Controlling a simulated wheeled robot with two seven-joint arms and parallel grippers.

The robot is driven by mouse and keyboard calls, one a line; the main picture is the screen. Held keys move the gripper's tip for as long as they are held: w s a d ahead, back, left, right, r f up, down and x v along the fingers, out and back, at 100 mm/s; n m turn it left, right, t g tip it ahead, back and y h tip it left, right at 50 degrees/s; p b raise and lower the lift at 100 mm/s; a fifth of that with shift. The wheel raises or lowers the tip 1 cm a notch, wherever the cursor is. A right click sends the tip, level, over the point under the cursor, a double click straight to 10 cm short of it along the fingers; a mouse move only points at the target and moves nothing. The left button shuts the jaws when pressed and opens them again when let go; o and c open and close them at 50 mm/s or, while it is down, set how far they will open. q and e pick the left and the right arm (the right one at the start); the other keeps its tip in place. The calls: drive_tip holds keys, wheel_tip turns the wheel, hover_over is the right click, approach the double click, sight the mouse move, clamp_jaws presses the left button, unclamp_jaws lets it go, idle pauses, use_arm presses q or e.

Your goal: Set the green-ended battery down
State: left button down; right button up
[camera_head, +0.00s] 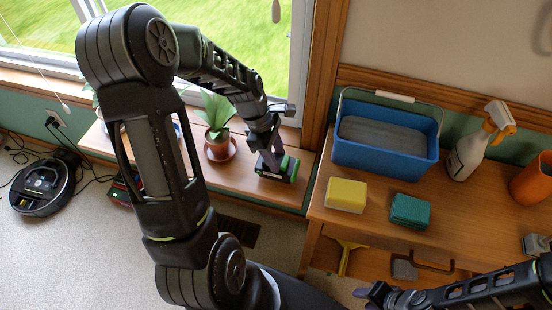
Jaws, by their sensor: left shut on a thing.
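The green-ended battery (290,170) is a dark block with bright green at its end, at the right end of the low wooden bench (240,180) under the window. My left gripper (271,155) reaches down from above and is shut on it. The battery is at or just above the bench top; I cannot tell whether it touches. The gripper hides part of it. My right gripper (372,293) is low in the picture, in front of the wooden table, and its jaws are too small to judge.
A potted plant (219,147) on a saucer stands left of the battery. The table (310,213) to the right bears a blue bucket (372,158), yellow sponge (346,194), green sponge (410,211), spray bottle (470,150) and orange pot (535,180). A robot vacuum (40,187) sits on the floor.

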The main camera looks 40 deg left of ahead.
use_arm(q)
drive_tip(key=shift+f, duration=0.7)
drive_tip(key=shift+f, duration=0.2)
drive_tip(key=c, duration=0.8)
unclamp_jaws()
drive_tip(key=shift+r, duration=0.2)
drive_tip(key=p+v, duration=0.1)
drive_tip(key=v, duration=1.1)
